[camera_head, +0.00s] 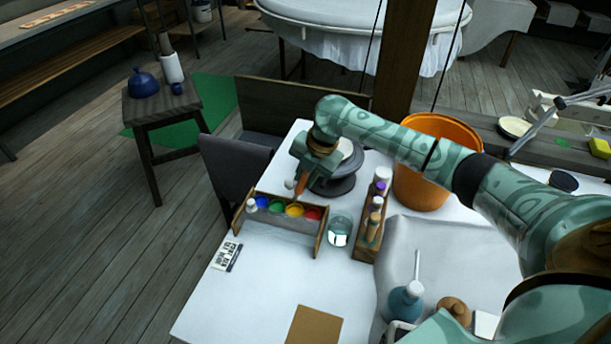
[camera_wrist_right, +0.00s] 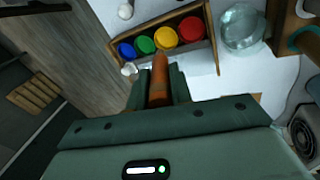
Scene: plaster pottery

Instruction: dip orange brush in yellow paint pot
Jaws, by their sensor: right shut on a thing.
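My right gripper (camera_head: 303,176) is shut on the orange brush (camera_head: 300,187) above the paint box. In the right wrist view the orange brush (camera_wrist_right: 159,82) stands between the fingers (camera_wrist_right: 158,92). Its visible end lies just short of the yellow paint pot (camera_wrist_right: 166,38). In the head view the yellow paint pot (camera_head: 294,210) sits directly below the brush, between the green pot (camera_head: 276,207) and the red pot (camera_head: 312,214). The brush's bristles cannot be made out, and I cannot tell whether they touch paint. My left gripper is out of view.
The wooden paint box (camera_head: 318,240) also holds a blue pot (camera_head: 262,202). A glass jar (camera_head: 340,229) stands right of it, then a wooden bottle rack (camera_head: 366,248). A turntable (camera_head: 335,183) and an orange bucket (camera_head: 427,175) stand behind. The white table's front left is mostly clear.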

